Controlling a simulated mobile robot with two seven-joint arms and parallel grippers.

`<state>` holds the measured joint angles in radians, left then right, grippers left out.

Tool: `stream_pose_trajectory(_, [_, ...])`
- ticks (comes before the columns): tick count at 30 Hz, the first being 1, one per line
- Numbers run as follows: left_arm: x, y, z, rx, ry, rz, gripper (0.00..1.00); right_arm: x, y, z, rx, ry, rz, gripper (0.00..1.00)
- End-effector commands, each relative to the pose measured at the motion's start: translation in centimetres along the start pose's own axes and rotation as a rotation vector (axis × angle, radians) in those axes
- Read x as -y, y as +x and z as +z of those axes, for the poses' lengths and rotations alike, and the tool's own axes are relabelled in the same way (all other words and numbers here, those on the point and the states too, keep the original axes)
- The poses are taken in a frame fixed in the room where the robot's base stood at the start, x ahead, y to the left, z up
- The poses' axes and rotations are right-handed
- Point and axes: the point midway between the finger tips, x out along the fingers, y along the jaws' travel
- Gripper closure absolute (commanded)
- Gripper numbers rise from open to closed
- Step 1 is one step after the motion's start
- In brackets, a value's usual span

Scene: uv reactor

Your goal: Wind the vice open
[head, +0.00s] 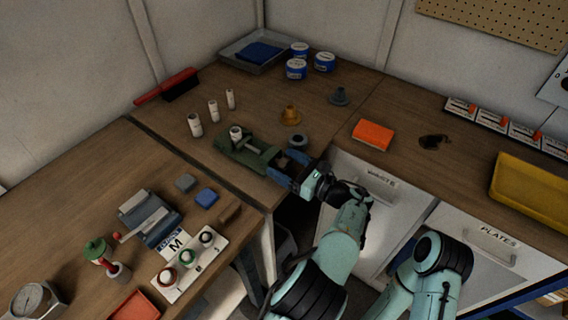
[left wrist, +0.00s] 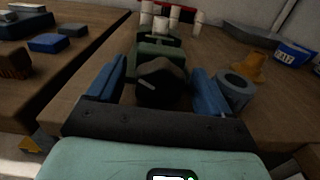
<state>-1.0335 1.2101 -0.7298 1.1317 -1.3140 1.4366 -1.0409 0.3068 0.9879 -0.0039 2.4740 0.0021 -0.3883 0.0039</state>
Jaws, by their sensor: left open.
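The green vice (head: 248,154) stands at the front edge of the wooden bench, with a white cylinder (head: 236,134) at its jaws. In the left wrist view, the vice (left wrist: 160,50) lies straight ahead, beyond a dark rounded knob (left wrist: 162,84) at its near end. My left gripper (head: 288,170) is at this near end. Its blue fingers are open, one on each side of the knob, with gaps visible in the left wrist view (left wrist: 157,92). The knob is mostly hidden in the head view. My right gripper is out of view; only part of that arm shows.
A grey ring (head: 298,141) stands close to the left gripper, with an orange-brown cone (head: 290,115) behind it. Several white cylinders (head: 213,110) stand behind the vice. An orange block (head: 372,134) lies to the right. Drawer fronts (head: 365,180) drop below the bench edge.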

Motion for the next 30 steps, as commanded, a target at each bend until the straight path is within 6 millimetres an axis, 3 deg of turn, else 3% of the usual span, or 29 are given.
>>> stream_pose_trajectory(3, [0.0, 0.0, 0.02, 0.0, 0.0, 0.0, 0.2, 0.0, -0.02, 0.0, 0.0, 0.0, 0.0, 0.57])
stream_pose_trajectory(5, [0.0, 0.0, 0.01, 0.0, 0.0, 0.0, 0.36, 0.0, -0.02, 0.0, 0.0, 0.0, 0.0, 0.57])
stream_pose_trajectory(8, [0.0, 0.01, 0.0, 0.0, 0.0, 0.0, 0.69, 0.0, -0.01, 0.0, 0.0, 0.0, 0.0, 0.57])
stream_pose_trajectory(9, [0.0, 0.01, 0.0, 0.0, 0.0, 0.0, 0.73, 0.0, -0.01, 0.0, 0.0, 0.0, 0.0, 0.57])
stream_pose_trajectory(20, [-0.03, 0.02, 0.0, 0.0, -0.059, 0.001, 0.73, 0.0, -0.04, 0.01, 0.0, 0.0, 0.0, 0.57])
stream_pose_trajectory(30, [-0.1, -0.02, -0.08, -0.001, -0.291, 0.0, 0.73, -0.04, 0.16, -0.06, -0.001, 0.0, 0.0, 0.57])
